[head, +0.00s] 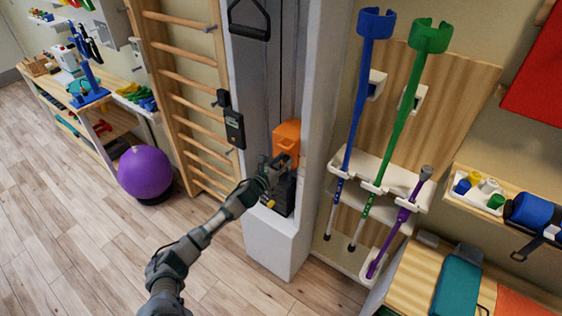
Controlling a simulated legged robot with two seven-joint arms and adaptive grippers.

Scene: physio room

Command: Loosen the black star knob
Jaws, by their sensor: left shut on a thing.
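My left gripper (273,169) reaches up to the orange carriage (287,136) on the white pulley column. It is shut at the lower front of the carriage, on the black star knob. The fingers hide most of the knob, so its shape and any turn cannot be made out. Dark weight blocks (283,197) sit just below the gripper inside the column. My right gripper is not in view.
The white column (276,246) stands on the wooden floor. Wall bars (187,88) and a purple ball (145,172) are to the left. Right of the column, a rack (400,181) holds crutches and a purple cane. A black handle (249,20) hangs above.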

